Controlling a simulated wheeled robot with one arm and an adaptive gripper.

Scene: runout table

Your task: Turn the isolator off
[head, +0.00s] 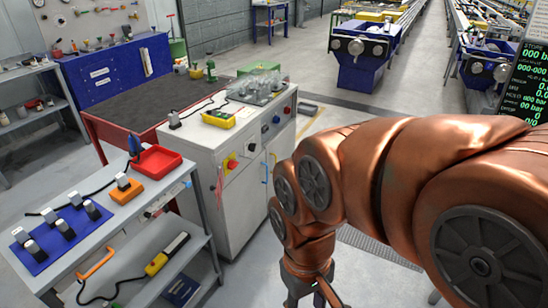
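A red rotary knob on a yellow plate (231,164), which looks like the isolator, is on the front of the light grey cabinet (240,215). Its exact handle angle is too small to read. My gripper (317,300) hangs at the bottom edge of the head view, to the right of the cabinet and lower than the knob. It is clear of the knob. Its fingertips are cut off by the frame edge, so I cannot see its opening or anything between the fingers.
A grey bench (95,240) with a blue mat, an orange block and a red tray (157,160) stands at the left, close to the cabinet. A red-sided table (110,110) is behind. Floor shows between the cabinet and my arm.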

